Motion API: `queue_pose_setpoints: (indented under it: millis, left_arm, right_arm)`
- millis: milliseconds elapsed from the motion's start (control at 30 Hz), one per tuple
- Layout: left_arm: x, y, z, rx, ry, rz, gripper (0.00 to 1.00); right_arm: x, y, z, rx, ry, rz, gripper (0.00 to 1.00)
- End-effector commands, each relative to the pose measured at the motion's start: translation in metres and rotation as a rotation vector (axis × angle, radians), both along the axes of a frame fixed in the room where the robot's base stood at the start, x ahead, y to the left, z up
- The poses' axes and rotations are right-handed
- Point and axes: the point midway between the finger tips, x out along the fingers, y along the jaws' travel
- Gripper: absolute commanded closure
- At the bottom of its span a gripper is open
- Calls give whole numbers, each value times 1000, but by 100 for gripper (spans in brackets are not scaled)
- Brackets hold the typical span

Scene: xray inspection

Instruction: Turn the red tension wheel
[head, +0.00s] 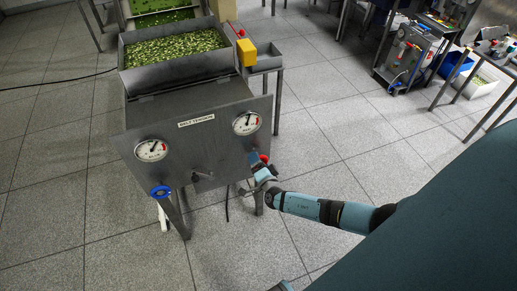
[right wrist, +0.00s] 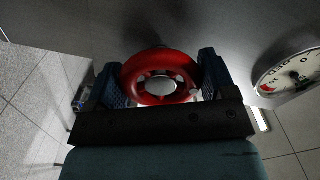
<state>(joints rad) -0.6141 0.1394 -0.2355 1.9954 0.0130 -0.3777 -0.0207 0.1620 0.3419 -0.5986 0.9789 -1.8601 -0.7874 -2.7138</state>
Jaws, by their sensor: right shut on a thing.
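The red tension wheel (right wrist: 160,80) sits on the front panel of the metal machine (head: 190,110). In the right wrist view it lies between the two blue fingers of my right gripper (right wrist: 160,85), which is shut on it. In the head view my right gripper (head: 262,168) is at the panel's lower right and hides most of the wheel; only a bit of red shows. My left gripper is not in view.
Two dials, left (head: 151,150) and right (head: 246,123), flank a "BELT TENSION" label (head: 196,121). A blue wheel (head: 160,192) is at the panel's lower left. A yellow box (head: 246,53) stands at the machine's right.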

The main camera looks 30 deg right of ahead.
Motion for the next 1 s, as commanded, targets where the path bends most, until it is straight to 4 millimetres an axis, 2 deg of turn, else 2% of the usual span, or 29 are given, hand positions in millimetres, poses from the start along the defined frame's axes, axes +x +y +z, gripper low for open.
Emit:
queue_pose_setpoints:
  millis: [133,167,233,267,500,633,767,1000]
  left_arm:
    - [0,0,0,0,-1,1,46]
    - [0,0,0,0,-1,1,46]
    - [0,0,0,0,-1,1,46]
    - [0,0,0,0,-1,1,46]
    - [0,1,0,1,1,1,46]
    - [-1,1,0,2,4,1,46]
    - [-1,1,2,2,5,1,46]
    - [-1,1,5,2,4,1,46]
  right_arm:
    - [0,0,0,1,-1,-1,46]
    - [0,0,0,1,-1,-1,21]
    - [0,0,0,1,-1,-1,4]
    - [0,0,0,1,-1,-1,0]
    - [-1,0,0,2,0,0,0]
    - [-13,3,0,2,1,0,0]
    - [-37,9,0,3,2,1,0]
    - [-92,21,-1,2,2,0,0]
